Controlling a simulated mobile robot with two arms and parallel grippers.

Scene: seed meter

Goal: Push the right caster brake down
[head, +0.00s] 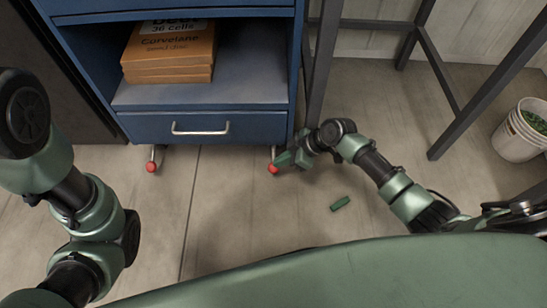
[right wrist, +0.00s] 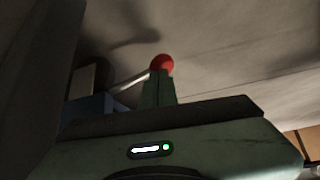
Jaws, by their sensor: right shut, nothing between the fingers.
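The blue cart (head: 200,128) stands at the upper left on casters. Its right caster brake (head: 272,169) ends in a red ball under the cart's right front corner. My right gripper (head: 283,160) is shut and empty, its fingertips close beside this red ball. In the right wrist view the red ball (right wrist: 162,63) shows just beyond the shut fingers (right wrist: 158,88). I cannot tell whether they touch. The left caster brake (head: 152,167), also red-tipped, shows under the cart's left side. My left arm is at the left edge, with its gripper not visible.
Orange boxes (head: 170,50) sit on the cart's open shelf, above a drawer with a metal handle (head: 200,129). Dark metal legs (head: 482,85) stand at right, near a white bucket (head: 518,135). The floor before the cart is clear.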

